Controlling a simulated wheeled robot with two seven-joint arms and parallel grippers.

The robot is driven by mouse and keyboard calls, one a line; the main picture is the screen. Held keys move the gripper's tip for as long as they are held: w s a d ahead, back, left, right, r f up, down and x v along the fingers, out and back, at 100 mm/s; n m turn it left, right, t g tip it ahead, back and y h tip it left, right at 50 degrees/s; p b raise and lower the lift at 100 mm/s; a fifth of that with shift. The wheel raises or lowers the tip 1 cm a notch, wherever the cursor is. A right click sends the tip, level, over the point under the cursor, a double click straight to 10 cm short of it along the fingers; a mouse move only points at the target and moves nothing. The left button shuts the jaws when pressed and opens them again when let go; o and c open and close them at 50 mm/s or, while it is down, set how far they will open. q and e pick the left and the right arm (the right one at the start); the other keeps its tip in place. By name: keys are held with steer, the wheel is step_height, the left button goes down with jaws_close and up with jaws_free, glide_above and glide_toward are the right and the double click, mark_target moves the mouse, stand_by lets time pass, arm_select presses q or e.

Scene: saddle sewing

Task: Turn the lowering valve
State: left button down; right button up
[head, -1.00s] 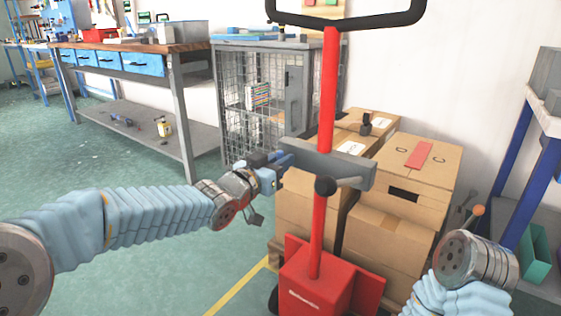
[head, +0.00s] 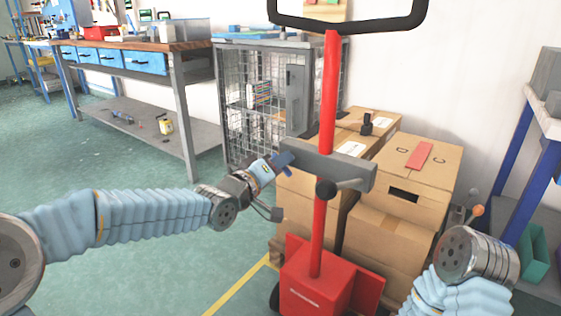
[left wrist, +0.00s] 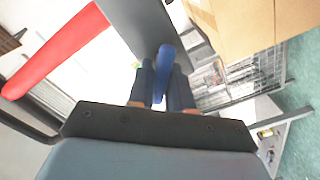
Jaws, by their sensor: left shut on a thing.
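A red lifting machine (head: 326,100) stands upright in the middle of the head view, with a grey crossbar (head: 345,172) on its post. A small blue valve handle (head: 284,159) sits at the crossbar's left end. My left gripper (head: 277,163) reaches it from the left and is shut on it. In the left wrist view the blue handle (left wrist: 164,66) stands between my two dark fingers, in front of the grey crossbar (left wrist: 142,28). The fingers hide part of the handle. My right arm shows at the lower right, but its gripper is not visible.
A black-knobbed lever (head: 327,188) juts from the crossbar's front. Cardboard boxes (head: 405,190) are stacked behind the machine. A wire cage (head: 250,100) and a workbench (head: 140,52) stand behind on the left. A blue-framed shelf (head: 515,170) is at the right. Green floor is free at left.

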arm_select(q)
steer(key=n, duration=0.5)
steer(key=shift+a+f+n, duration=0.1)
steer(key=shift+f+n, duration=0.1)
steer(key=shift+n, duration=0.1)
stand_by(0.5)
steer(key=c, duration=1.1)
jaws_free()
steer(key=p+v, duration=0.2)
steer(key=v, duration=1.1)
steer(key=shift+s+a, duration=0.25)
steer(key=shift+s, duration=0.05)
steer(key=shift+p, duration=0.3)
